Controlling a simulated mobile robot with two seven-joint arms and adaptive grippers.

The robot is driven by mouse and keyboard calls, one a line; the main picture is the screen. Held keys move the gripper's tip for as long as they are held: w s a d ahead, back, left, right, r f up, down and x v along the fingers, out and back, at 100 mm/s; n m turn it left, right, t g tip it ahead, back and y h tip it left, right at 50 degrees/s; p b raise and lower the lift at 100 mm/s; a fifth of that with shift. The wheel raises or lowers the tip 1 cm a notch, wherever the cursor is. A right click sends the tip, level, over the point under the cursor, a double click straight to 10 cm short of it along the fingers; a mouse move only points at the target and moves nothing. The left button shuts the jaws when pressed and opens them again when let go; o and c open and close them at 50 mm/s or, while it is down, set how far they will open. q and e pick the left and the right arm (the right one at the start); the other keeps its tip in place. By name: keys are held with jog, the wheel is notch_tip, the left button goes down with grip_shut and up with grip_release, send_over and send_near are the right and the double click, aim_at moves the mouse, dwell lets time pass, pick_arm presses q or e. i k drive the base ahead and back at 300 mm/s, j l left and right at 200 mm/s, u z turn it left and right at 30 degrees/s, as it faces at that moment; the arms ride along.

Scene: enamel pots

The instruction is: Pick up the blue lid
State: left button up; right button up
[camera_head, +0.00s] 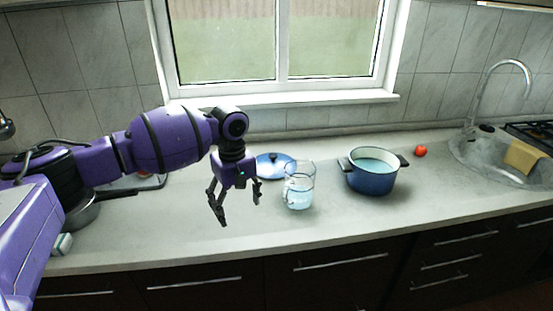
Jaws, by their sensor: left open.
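The blue lid (273,166) lies on the counter near the back, below the window, with a dark knob on top. My left gripper (238,207) is open and empty, pointing down over the counter, to the left of and nearer than the lid. The gripper overlaps the lid's left edge in the picture and hides a little of it. A blue enamel pot (372,180) with dark handles stands uncovered to the right, with light blue contents. My right gripper is not in view.
A clear glass mug (299,188) with pale liquid stands between the lid and the pot, close to the lid. A red tomato-like ball (421,151) lies right of the pot, before the sink (500,160). The front counter (330,235) is clear.

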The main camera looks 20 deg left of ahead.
aim_at(271, 165)
jog(key=i, duration=1.25)
